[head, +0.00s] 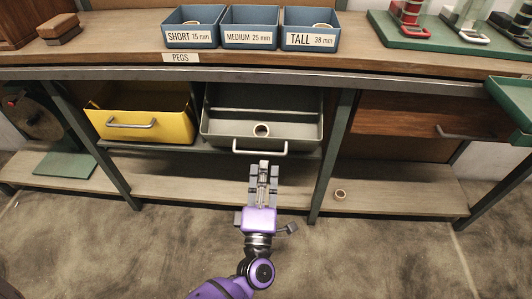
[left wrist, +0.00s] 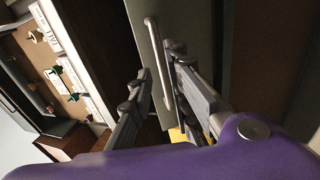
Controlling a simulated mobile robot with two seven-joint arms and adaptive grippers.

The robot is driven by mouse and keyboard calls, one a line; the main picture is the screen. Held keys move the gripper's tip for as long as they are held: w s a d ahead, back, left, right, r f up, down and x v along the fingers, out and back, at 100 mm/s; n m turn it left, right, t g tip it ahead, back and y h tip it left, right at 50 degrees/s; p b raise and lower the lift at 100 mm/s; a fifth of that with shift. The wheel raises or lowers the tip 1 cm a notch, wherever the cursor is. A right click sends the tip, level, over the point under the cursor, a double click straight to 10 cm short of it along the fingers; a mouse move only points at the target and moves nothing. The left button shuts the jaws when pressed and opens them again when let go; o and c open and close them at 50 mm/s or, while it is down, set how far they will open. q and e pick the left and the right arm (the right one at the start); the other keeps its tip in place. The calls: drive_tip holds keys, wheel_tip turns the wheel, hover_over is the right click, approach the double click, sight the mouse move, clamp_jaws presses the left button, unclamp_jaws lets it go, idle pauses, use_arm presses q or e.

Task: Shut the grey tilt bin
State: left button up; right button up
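The grey tilt bin (head: 223,131) hangs under the bench in the middle of the head view, tipped forward so that its inside shows. A small ring (head: 261,130) lies in it. Its bar handle (head: 260,149) is on the front panel. My left gripper (head: 263,168) is just in front of and below the handle. In the left wrist view the fingers (left wrist: 160,62) are apart with nothing held, and the handle (left wrist: 158,60) shows between and beyond them. I cannot tell whether they touch it. My right gripper is in neither view.
A yellow bin (head: 178,101) with its own handle is left of the grey bin. A brown drawer (head: 390,115) is to the right. A small ring (head: 340,194) lies on the lower shelf (head: 400,195). Blue peg trays (head: 250,40) stand on the bench top.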

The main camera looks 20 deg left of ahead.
use_arm(q)
drive_tip(key=x, duration=0.6)
drive_tip(key=shift+b, duration=0.35)
drive_tip(key=shift+c, duration=0.5)
clamp_jaws()
